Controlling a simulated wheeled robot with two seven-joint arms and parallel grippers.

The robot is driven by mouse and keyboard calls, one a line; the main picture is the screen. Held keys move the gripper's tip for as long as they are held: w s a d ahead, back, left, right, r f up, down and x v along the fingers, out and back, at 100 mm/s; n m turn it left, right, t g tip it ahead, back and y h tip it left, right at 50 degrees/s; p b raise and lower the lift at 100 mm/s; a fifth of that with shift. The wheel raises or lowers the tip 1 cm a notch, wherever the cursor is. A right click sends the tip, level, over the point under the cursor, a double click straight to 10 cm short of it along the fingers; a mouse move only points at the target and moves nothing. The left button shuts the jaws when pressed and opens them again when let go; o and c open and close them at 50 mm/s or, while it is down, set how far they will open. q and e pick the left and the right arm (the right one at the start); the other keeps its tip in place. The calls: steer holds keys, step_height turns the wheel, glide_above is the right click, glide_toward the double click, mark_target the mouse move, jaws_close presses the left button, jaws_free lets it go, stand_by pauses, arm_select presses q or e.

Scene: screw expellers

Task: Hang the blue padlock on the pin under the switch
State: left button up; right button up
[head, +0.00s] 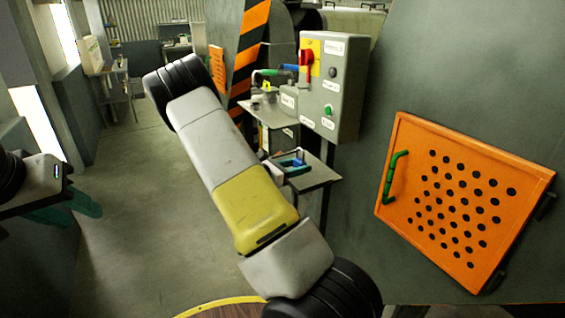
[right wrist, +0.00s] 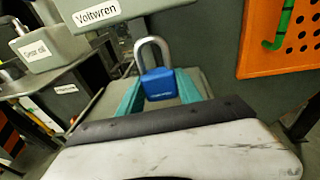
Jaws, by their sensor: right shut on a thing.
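The blue padlock (right wrist: 160,84) is between the teal fingers of my right gripper (right wrist: 160,92) in the right wrist view. Its grey shackle points up, close below the grey box labelled "Voltwren". In the head view my right gripper (head: 290,163) shows partly behind my own arm, low beside the switch box, with blue between its fingers. The red switch (head: 307,57) sits on a yellow plate on the grey switch box (head: 347,80). I cannot make out the pin under it. My left gripper (head: 75,207) is at the far left, its fingers apart and empty.
A small grey table (head: 318,180) stands below the switch box, with a shelf of small items (head: 268,112) beside it. An orange perforated panel (head: 455,180) with a green handle is on the right wall. The floor at left is clear.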

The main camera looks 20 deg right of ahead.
steer(key=shift+a+r, duration=0.35)
steer(key=shift+r, duration=0.25)
steer(key=shift+a+r, duration=0.35)
steer(key=shift+r, duration=0.25)
